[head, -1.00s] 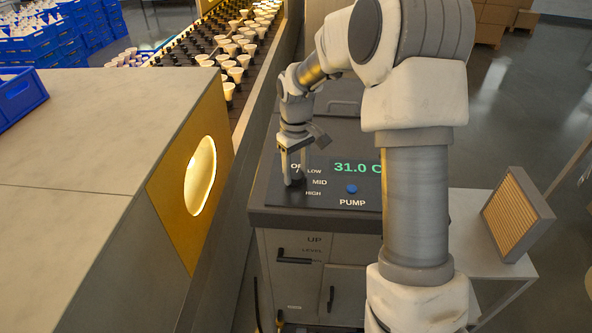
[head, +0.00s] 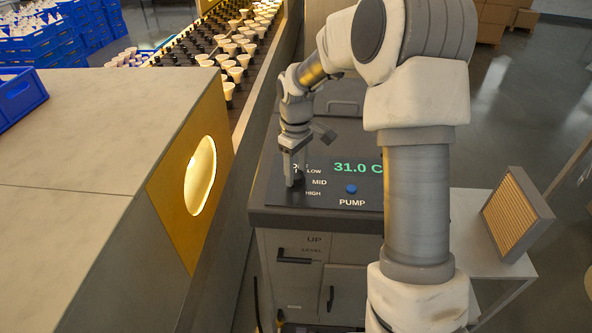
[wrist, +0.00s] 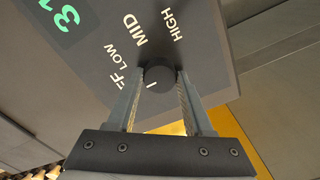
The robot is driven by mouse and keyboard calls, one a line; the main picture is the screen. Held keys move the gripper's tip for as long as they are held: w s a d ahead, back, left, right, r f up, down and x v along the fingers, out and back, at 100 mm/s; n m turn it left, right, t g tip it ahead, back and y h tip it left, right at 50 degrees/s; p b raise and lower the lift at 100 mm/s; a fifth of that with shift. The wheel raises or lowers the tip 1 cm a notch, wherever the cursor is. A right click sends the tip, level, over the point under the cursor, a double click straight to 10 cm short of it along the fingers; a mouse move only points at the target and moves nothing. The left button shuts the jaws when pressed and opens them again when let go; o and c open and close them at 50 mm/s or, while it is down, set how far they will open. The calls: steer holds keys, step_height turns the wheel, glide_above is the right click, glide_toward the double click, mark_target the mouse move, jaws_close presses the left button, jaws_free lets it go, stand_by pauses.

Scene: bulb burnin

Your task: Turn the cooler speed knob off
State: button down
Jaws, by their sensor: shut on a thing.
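The cooler speed knob is a dark round knob (wrist: 160,74) on the dark panel. Its white mark faces the lower left in the wrist view, on the OFF side of the dial. The labels LOW, MID and HIGH (wrist: 172,22) show around it; OFF is partly hidden by a finger. My gripper (wrist: 161,79) is shut on the knob, one finger on each side. In the head view my gripper (head: 294,184) points down at the panel's left part, and its fingers mostly hide the knob.
The panel shows 31.0 C in green and has a blue PUMP button (head: 351,189) right of the knob. A yellow plate (head: 190,190) with a lit round opening stands at the left. A filter-like frame (head: 517,214) rests on a side table (head: 470,215).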

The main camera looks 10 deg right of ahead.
mark_target(296, 174)
steer(key=shift+c, duration=1.4)
jaws_free()
steer(key=shift+r, duration=0.1)
step_height(296, 174, up, 17)
steer(key=shift+r+b, duration=0.2)
steer(key=shift+b, duration=0.1)
